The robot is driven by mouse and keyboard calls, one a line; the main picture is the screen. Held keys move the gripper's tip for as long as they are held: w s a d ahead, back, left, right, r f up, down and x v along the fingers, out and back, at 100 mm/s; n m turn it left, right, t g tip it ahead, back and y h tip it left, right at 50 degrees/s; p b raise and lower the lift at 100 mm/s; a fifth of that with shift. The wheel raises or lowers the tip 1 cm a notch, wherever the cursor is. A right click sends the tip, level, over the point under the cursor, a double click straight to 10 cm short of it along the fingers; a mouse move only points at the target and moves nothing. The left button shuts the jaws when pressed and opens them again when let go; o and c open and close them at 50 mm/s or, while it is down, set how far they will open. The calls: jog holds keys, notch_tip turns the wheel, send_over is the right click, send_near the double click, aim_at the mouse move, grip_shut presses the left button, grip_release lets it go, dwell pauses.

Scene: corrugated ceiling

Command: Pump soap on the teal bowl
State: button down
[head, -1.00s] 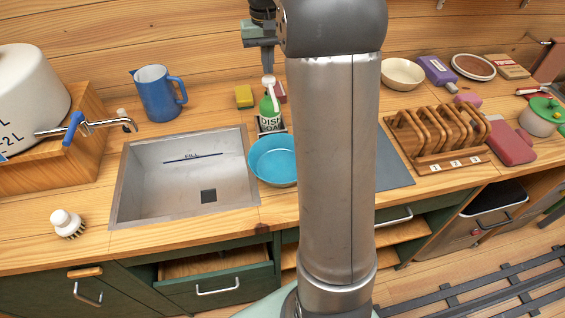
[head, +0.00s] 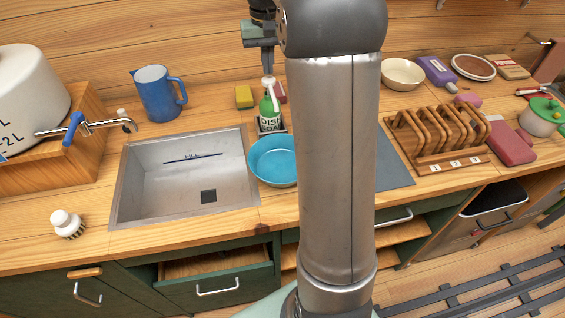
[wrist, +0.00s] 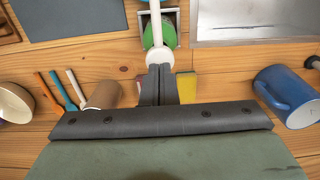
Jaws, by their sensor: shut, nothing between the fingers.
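The dish soap bottle (head: 269,112) is green with a white pump head (head: 267,83) and stands upright behind the teal bowl (head: 262,170). The bowl sits on the counter right of the sink, its right edge partly hidden by my arm. My gripper (head: 267,73) is shut and empty, pointing down right over the pump head. In the wrist view its closed fingertips (wrist: 159,68) overlap the round white pump top (wrist: 158,58), with the green bottle (wrist: 160,32) below. They look to be at or touching the pump top.
A metal sink (head: 180,180) lies left of the bowl. A yellow sponge (head: 244,97) is just left of the bottle, and a blue pitcher (head: 158,94) stands farther left. A wooden rack (head: 440,135) is on the right.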

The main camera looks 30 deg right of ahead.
aim_at(269, 79)
jog(key=shift+f, duration=0.2)
dwell(0.5)
jog(key=shift+f+b, duration=1.05)
jog(key=shift+f, duration=0.5)
jog(key=shift+r, duration=0.1)
jog(key=shift+r+p, duration=1.65)
jog(key=shift+r, duration=0.05)
jog(key=shift+f, duration=0.25)
